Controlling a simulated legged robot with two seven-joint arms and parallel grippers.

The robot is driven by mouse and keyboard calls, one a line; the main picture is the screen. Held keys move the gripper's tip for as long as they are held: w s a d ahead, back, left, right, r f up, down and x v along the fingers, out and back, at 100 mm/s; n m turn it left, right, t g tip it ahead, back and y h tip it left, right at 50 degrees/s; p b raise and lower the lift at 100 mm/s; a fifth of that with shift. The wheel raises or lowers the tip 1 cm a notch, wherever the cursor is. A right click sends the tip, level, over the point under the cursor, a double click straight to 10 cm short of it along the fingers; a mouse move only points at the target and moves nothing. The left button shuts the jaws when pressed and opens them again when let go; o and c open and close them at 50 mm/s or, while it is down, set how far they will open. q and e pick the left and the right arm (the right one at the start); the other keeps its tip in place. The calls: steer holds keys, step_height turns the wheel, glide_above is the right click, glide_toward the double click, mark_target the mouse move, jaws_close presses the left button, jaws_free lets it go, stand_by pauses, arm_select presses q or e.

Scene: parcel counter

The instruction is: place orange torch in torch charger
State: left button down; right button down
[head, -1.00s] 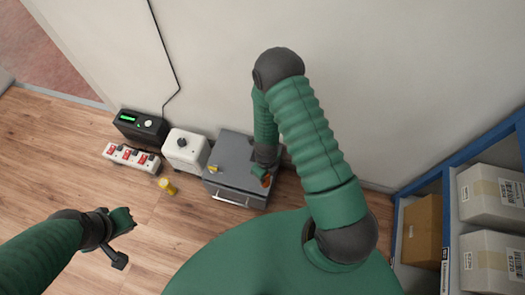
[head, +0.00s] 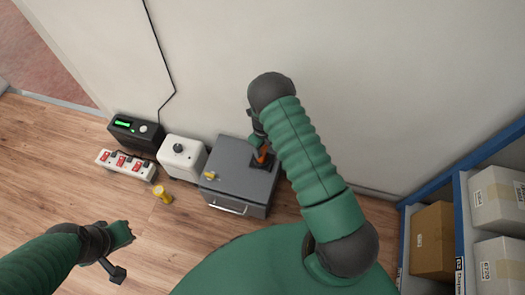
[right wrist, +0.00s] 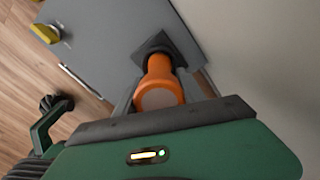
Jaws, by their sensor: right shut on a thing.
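The orange torch (right wrist: 162,82) is in my right gripper (head: 258,146), which is shut on it. In the right wrist view its round end faces the camera and its far end meets a dark square socket (right wrist: 152,47) on top of a grey box. I take this socket for the torch charger; how deep the torch sits in it is hidden. In the head view the torch (head: 263,154) shows as a small orange patch over the dark square. My left gripper (head: 124,252) is open and empty, low at the left, away from the box.
The grey box (head: 228,181) has a front handle and a yellow knob (head: 210,175). To its left are a white box (head: 183,159), a black unit (head: 135,135), a power strip (head: 126,164) and a yellow cylinder (head: 162,194). The wall is close behind; a blue shelf (head: 461,205) stands right.

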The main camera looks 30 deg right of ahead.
steer(key=shift+f, duration=0.2)
steer(key=c, duration=0.7)
jaws_free()
step_height(320, 180, up, 12)
steer(key=p, duration=0.5)
steer(key=s+a+r+n+t, duration=0.1)
steer(key=s+a+r+n, duration=0.2)
steer(key=n, duration=0.8)
steer(key=s+a+r+n, duration=0.4)
steer(key=s+r+n, duration=0.3)
steer(key=r+n, duration=0.3)
steer(key=s+a+r+n+t, duration=0.1)
steer(key=s+a+r+n, duration=0.3)
steer(key=n, duration=0.8)
steer(key=shift+s+a+r+t, duration=0.15)
steer(key=shift+s+r, duration=0.3)
steer(key=shift+r, duration=0.2)
steer(key=shift+s+a+r+t, duration=0.15)
steer(key=shift+s+r, duration=0.25)
steer(key=shift+r, duration=0.25)
